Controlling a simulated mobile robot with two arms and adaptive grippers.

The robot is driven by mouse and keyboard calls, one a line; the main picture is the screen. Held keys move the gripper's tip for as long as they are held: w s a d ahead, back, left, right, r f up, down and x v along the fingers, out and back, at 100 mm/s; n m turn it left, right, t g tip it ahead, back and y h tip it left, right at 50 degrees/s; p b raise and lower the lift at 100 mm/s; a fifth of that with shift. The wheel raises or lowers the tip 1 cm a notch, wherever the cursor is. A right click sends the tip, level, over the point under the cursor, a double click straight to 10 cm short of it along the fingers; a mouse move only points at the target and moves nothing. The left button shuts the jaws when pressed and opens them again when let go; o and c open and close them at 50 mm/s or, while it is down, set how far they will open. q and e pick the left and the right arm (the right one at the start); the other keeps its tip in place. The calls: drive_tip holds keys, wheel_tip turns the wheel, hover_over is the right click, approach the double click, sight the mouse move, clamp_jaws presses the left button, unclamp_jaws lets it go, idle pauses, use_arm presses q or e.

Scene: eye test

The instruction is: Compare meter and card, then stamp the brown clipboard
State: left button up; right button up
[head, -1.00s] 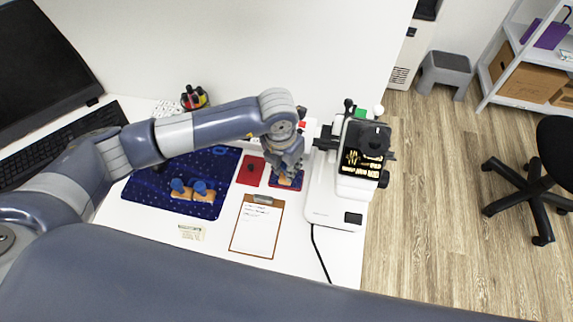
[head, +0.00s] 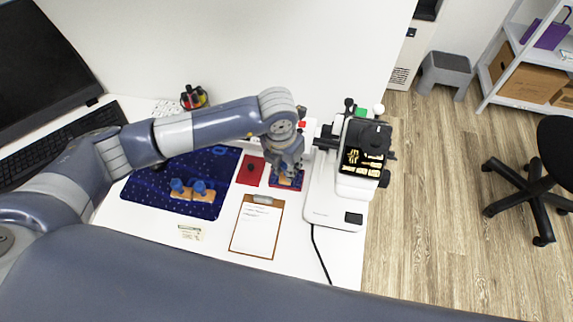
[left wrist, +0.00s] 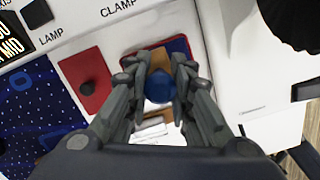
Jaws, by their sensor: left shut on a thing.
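My left gripper (left wrist: 158,85) is shut on a blue-knobbed stamp (left wrist: 158,88) with a tan block under it. The brown clipboard (head: 235,243) with a white sheet lies in front of the pads. A small pale card (head: 191,232) lies on the table to its left. My right gripper is not visible.
A red pad or lid with a black knob (head: 250,171) is left of the gripper. A wooden rack (head: 192,194) with two blue-knobbed stamps sits on the dark blue mat (head: 142,190). A white instrument (head: 322,200) stands right, its black cable (head: 318,256) running forward.

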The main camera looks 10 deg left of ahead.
sight(281, 174)
use_arm(q)
drive_tip(key=shift+r+p, duration=0.45)
drive_tip(key=shift+r, duration=0.1)
drive_tip(key=shift+r+p, duration=1.6)
drive_tip(key=shift+r, duration=1.3)
drive_tip(key=s+a+r+m+g, duration=0.1)
drive_tip(key=s+a+r+m, duration=0.3)
drive_tip(key=m, duration=1.1)
drive_tip(key=s+a+r+m+g, duration=0.1)
drive_tip(key=s+a+r+m, duration=0.4)
drive_tip(key=m, duration=1.1)
wheel_tip(281, 174, up, 4)
drive_tip(key=shift+a+f+m+g+y, duration=0.15)
drive_tip(key=shift+a+m+g+y, duration=0.1)
drive_tip(key=shift+m+g+y, duration=0.05)
